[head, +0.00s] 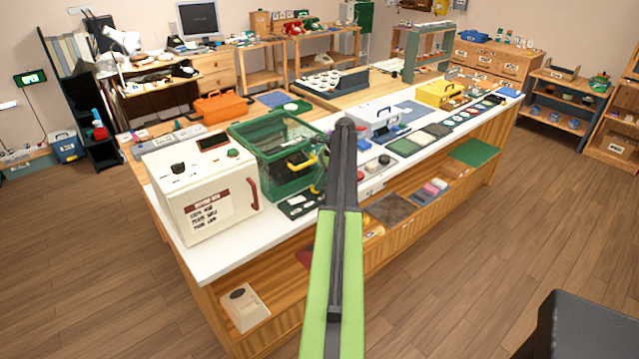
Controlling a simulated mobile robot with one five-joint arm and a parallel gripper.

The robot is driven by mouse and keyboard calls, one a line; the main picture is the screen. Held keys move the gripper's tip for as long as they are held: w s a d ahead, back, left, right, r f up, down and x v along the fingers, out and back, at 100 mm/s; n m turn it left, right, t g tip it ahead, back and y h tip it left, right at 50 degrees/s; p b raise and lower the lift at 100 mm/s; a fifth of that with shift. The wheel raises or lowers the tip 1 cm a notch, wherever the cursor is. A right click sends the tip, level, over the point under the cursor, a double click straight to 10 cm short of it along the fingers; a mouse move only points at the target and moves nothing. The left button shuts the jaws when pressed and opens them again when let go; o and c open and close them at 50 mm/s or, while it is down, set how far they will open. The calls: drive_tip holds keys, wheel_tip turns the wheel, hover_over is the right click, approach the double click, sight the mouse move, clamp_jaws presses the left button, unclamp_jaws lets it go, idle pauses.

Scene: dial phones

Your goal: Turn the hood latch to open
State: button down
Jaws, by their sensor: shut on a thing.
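A see-through green hood (262,128) stands on the white counter, left of my arm, and looks closed. A small dark and yellow part at its right front side looks like the hood latch (298,164). My gripper (315,172) is at that side of the hood, low by the latch and partly behind my arm. Its jaws are small in this view and appear shut on the latch. The exact contact and the latch's angle are too small to tell.
A white box (205,190) with a red handle stands left of the hood. An orange case (221,107) is behind it. Right of my arm are a grey-white case (378,118), a yellow case (438,93) and several flat pads. The floor right of the counter is largely clear.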

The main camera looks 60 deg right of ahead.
idle(0.3)
drive_tip(key=c, duration=1.4)
unclamp_jaws()
drive_tip(key=shift+c, duration=0.2)
drive_tip(key=p+v, duration=1.6)
drive_tip(key=v, duration=0.1)
drive_tip(key=shift+r, duration=0.2)
